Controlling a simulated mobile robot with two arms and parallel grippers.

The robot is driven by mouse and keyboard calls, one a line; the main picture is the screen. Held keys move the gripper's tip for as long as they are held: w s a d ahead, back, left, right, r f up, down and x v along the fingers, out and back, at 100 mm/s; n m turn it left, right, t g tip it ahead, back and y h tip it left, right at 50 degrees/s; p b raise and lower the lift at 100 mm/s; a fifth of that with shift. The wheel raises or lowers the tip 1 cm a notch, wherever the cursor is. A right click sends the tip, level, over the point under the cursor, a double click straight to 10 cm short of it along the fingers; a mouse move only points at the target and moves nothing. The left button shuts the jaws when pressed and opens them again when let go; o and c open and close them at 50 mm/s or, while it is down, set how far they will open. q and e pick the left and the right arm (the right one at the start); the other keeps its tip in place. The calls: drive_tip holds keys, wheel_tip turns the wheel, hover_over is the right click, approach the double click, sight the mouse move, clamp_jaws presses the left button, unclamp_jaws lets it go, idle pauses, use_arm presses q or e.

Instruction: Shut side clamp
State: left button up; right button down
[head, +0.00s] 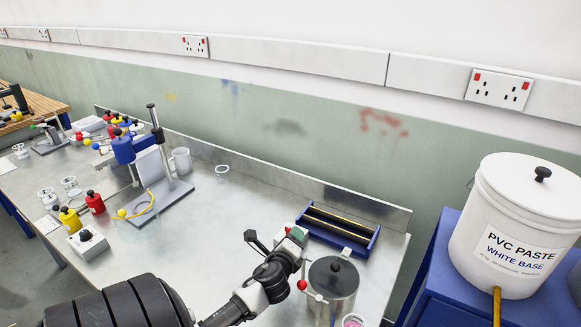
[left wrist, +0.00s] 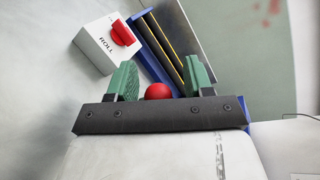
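My left gripper (head: 297,235) is over the right part of the bench, beside the metal pot (head: 334,284). In the left wrist view, its green fingers (left wrist: 161,80) are spread apart. A red ball knob (left wrist: 158,91) shows between them, partly hidden by the gripper's dark bar; I cannot tell its distance. A red ball (head: 302,284) stands at the pot's left side in the head view. The gantry stand (head: 160,150) has an upright post and a blue head (head: 123,150). I cannot make out which part is the side clamp. My right gripper is out of view.
Red and yellow bottles (head: 95,202) stand at the left. A big white bucket (head: 520,225) stands at the right. The middle of the bench is clear.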

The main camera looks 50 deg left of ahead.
use_arm(q)
drive_tip(key=shift+s, duration=0.1)
drive_tip(key=b+v, duration=0.2)
drive_tip(key=v, duration=0.8)
drive_tip(key=shift+s+d, duration=0.25)
